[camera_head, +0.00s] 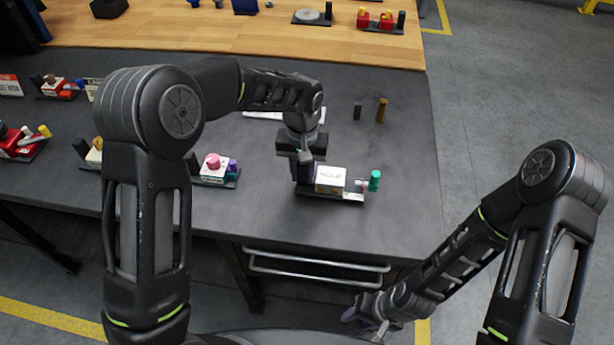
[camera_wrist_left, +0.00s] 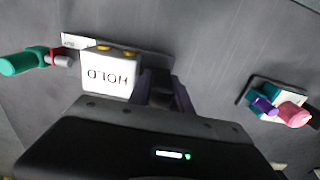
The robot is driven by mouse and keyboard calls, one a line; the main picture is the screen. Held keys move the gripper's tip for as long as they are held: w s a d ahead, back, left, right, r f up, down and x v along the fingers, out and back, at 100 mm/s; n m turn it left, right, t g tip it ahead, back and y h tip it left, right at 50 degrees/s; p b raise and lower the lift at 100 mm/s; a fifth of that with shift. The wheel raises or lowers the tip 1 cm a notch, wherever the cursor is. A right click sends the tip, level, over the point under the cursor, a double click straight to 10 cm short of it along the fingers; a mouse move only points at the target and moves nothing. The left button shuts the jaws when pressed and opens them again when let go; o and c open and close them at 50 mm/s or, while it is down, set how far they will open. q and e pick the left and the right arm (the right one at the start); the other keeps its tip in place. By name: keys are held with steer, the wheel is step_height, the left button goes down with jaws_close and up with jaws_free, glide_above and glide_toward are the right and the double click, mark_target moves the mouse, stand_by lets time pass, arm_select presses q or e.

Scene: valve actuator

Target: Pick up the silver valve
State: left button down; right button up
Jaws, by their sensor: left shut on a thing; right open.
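In the head view my left gripper (camera_head: 303,176) points down at the left end of this assembly. It is shut on a part there, most likely the silver valve, which the fingers hide. My right gripper (camera_head: 365,316) is open and empty, low in front of the table.
Another assembly with a pink knob (camera_head: 212,160) stands to the left; more stand further left and on the wooden table (camera_head: 230,30) behind. A dark peg (camera_head: 357,112) and a brown peg (camera_head: 381,110) stand behind. The grey table's right side is clear.

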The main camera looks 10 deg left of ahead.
arm_select(q)
step_height(320, 180, up, 9)
steer(key=shift+f, duration=0.1)
stand_by(0.7)
step_height(320, 180, down, 7)
steer(key=shift+f, duration=0.1)
steer(key=shift+f, duration=0.1)
stand_by(0.3)
steer(key=shift+f, duration=1)
steer(key=shift+f, duration=0.35)
steer(key=shift+s+f, duration=0.15)
steer(key=shift+f, duration=0.1)
stand_by(0.9)
